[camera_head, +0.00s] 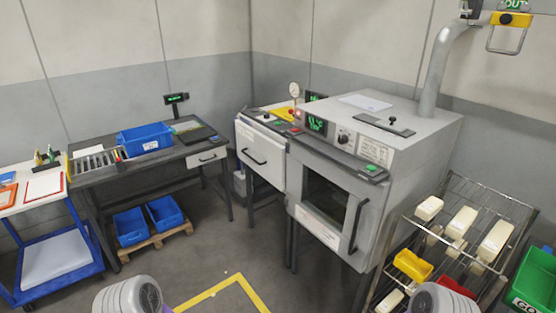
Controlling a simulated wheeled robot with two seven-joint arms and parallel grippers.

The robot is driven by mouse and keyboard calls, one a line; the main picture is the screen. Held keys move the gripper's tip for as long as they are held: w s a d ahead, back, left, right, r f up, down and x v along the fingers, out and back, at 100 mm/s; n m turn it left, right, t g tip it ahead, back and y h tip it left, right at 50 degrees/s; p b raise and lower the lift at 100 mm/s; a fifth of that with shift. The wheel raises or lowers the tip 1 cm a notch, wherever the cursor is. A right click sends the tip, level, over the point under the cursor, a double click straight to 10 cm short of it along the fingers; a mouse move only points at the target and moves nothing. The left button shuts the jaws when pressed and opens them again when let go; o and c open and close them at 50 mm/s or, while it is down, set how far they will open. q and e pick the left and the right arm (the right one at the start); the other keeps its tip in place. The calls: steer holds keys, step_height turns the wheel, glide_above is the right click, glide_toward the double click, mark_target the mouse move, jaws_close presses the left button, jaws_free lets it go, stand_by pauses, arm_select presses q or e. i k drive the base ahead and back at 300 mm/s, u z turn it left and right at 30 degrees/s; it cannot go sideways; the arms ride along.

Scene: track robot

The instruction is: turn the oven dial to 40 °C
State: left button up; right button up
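The oven (397,148) is a grey box with a windowed door at the right of the middle. Its black dial (343,139) sits on the upper front panel, right of a green lit display (316,124). The digits are too small to read with certainty. The dial's pointer setting cannot be made out. Two rounded grey parts of my own body show at the bottom edge. Neither of my grippers can be seen, and nothing touches the dial.
A wire rack (468,190) with pale blocks and a yellow bin (412,265) stands right of the oven. A green crate (533,282) is at the far right. A workbench (150,167) stands left. The floor before the oven is clear, with yellow tape (222,287).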

mark_target(342, 140)
steer(key=u, duration=1.15)
steer(key=i, duration=0.8)
steer(key=z, duration=0.45)
